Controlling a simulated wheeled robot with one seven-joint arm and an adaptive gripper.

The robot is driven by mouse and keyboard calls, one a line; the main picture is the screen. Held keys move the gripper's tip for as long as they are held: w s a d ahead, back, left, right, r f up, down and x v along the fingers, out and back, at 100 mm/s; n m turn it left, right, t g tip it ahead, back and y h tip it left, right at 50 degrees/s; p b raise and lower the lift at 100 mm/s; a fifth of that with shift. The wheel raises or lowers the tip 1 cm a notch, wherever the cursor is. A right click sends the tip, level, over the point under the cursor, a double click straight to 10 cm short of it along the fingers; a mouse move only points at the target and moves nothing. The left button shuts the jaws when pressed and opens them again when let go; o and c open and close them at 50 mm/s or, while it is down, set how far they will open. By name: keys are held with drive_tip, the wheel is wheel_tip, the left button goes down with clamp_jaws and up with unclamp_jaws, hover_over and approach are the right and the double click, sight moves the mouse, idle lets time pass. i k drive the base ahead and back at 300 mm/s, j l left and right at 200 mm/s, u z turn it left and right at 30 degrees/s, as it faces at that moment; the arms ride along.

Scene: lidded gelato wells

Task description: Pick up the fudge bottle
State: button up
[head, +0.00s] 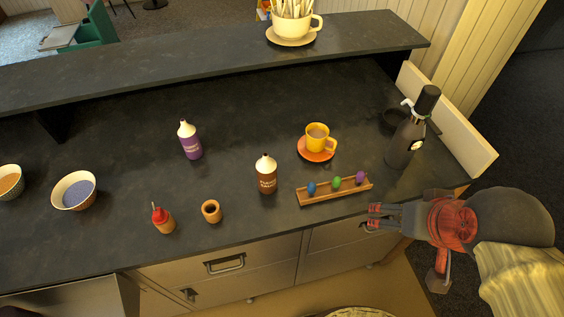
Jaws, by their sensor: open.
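A brown bottle with a white cone-shaped cap (266,178), which looks like the fudge bottle, stands upright on the dark counter (120,225). Its label is too small to read. A purple bottle with a white cap (190,142) stands farther back and to the left. My gripper (371,217) is open and empty at the counter's front edge. It is to the right of the brown bottle and well apart from it, pointing left.
A wooden rack with colored egg-shaped pieces (335,193) lies between the brown bottle and my gripper. Behind it are an orange cup (317,136) on a saucer and a dark siphon bottle (405,140). A small wooden cup (211,211) and a red-topped jar (162,219) stand front left.

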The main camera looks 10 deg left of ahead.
sight(266, 167)
drive_tip(key=l+u, duration=0.4)
drive_tip(key=k+l+u, duration=0.2)
drive_tip(key=u, duration=0.2)
